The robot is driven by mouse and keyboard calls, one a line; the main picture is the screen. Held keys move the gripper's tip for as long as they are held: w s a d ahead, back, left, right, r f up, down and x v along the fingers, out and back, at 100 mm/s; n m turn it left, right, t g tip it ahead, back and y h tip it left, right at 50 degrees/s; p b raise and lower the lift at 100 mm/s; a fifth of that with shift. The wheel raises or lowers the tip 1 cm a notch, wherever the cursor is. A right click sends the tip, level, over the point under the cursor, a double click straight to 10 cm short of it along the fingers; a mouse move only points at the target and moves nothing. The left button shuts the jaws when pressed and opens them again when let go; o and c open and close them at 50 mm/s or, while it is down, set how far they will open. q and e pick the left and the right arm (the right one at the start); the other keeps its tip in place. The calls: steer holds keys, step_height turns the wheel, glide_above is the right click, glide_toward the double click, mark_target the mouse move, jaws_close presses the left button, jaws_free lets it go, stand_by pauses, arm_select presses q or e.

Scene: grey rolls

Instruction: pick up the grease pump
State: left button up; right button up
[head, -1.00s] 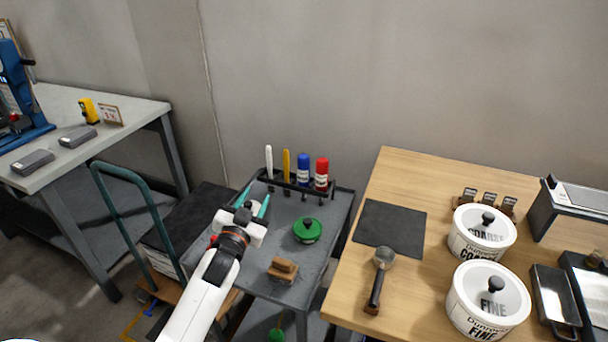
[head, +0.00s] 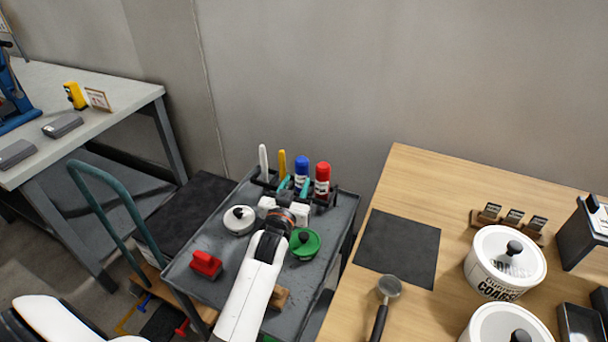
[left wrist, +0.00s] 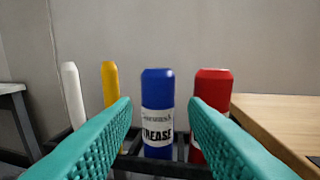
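The grease pump is a blue bottle (head: 302,165) standing upright in the dark rack at the back of the grey cart. In the left wrist view the blue bottle (left wrist: 157,92) shows a white label reading "GREASE". My left gripper (head: 294,187) is open and empty, its teal fingers pointing at the bottle from the front. In the left wrist view the bottle appears between the two fingers, which look short of it; whether they touch it cannot be told. My right gripper is not in view.
A red bottle (head: 322,178) stands close right of the blue one. A yellow stick (head: 282,162) and a white stick (head: 263,160) stand left. The cart (head: 335,225) also holds a green lidded pot (head: 306,248), a white pot (head: 238,226) and a red block (head: 206,262). A wooden table (head: 350,290) stands right.

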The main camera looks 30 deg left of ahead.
mark_target(301, 172)
arm_select(q)
steer(key=x, duration=0.2)
steer(key=shift+w+a+r, duration=0.1)
steer(key=shift+w+r, duration=0.05)
steer(key=shift+w, duration=0.1)
steer(key=shift+w+a, duration=0.1)
steer(key=shift+w, duration=0.25)
steer(key=x, duration=0.5)
steer(key=shift+p, duration=0.3)
steer(key=shift+w+a, duration=0.15)
steer(key=shift+w, duration=0.2)
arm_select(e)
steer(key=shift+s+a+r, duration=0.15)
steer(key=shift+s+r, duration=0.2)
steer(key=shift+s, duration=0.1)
arm_select(q)
steer(key=shift+s, duration=0.1)
steer(key=shift+c, duration=0.2)
steer(key=c, duration=0.6)
